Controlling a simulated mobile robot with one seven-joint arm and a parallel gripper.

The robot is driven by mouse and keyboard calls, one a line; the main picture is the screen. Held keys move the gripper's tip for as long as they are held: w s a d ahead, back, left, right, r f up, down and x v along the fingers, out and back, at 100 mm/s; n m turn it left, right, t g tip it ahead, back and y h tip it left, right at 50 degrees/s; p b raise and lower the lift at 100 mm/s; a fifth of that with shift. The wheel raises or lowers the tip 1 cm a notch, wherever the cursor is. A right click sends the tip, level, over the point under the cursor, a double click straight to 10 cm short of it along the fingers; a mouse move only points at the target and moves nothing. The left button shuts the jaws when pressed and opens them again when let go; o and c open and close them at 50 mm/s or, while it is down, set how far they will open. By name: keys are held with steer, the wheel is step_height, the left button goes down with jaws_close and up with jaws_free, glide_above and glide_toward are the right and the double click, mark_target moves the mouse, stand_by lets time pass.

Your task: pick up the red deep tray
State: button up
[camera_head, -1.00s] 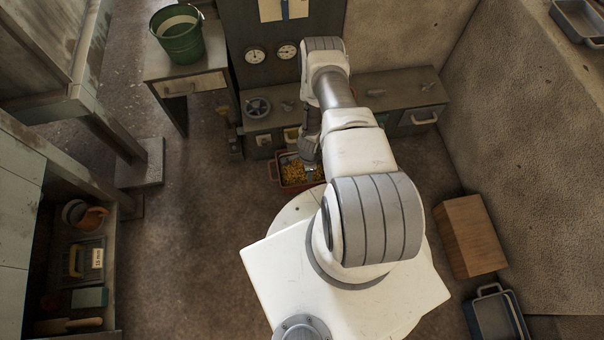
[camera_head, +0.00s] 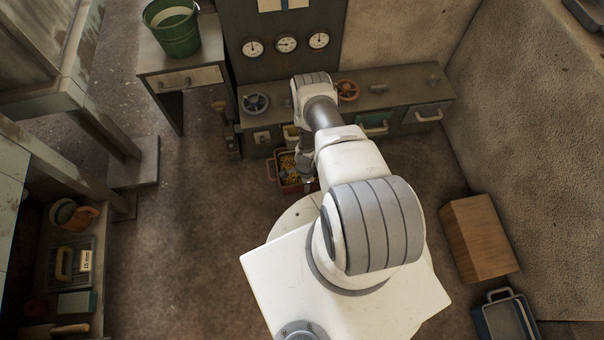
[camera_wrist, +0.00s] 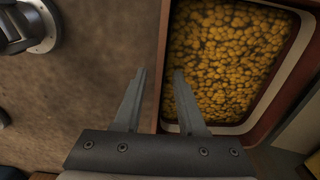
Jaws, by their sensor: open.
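The red deep tray (camera_head: 284,184) stands on the floor in front of the low cabinet, partly hidden by my arm in the head view. It is filled with small yellow lumps. In the wrist view its reddish wall (camera_wrist: 163,45) runs up the picture, with the yellow contents to the right. My gripper (camera_wrist: 160,75) is open and empty. Its two fingers appear on either side of that wall, one over the floor and one over the contents. I cannot tell how high they are above the rim. In the head view my gripper (camera_head: 308,184) is small, beside the tray.
A low cabinet (camera_head: 400,98) with handles and valve wheels stands just behind the tray. A green bucket (camera_head: 175,30) sits on a side table at left. A wooden box (camera_head: 480,238) and a blue-grey tray (camera_head: 505,318) lie at right. The floor left of the tray is clear.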

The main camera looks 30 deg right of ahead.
steer(key=shift+r, duration=0.1)
steer(key=shift+c, duration=0.2)
jaws_close()
steer(key=shift+w+d, duration=0.1)
stand_by(1.0)
